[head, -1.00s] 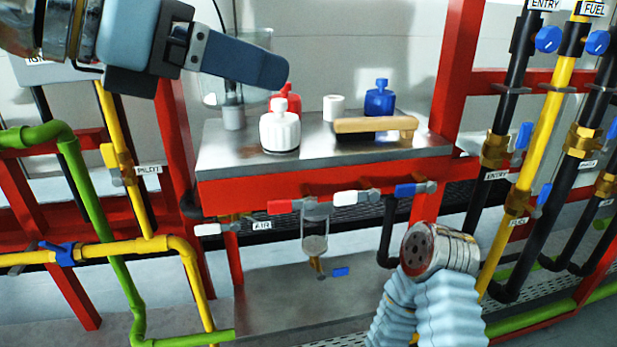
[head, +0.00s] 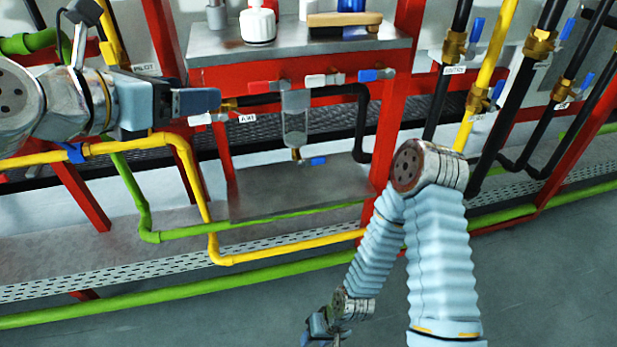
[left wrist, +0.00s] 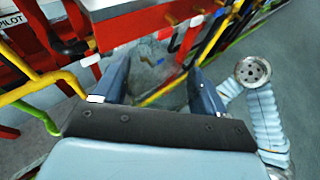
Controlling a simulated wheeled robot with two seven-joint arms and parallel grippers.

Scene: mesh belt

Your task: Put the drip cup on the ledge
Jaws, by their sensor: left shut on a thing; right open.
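My left gripper (head: 217,101) is shut on a clear, see-through thing, apparently the drip cup (left wrist: 152,72), which shows faintly between the fingers in the left wrist view. In the head view the cup's outline is hard to make out. The gripper is in front of the red frame, left of a clear bowl (head: 295,122) with a small blue-handled drain valve (head: 317,161). Below that valve is a flat steel ledge (head: 290,192), bare where it shows. My right gripper (head: 322,328) is low at the bottom of the head view, empty and away from the ledge.
The upper steel shelf (head: 220,48) holds a white bottle (head: 258,27) and a wooden-backed brush (head: 343,19). Red, white and blue valve handles line the red rail. A yellow pipe (head: 185,160) and a green pipe (head: 140,200) run left of the ledge. The floor in front is clear.

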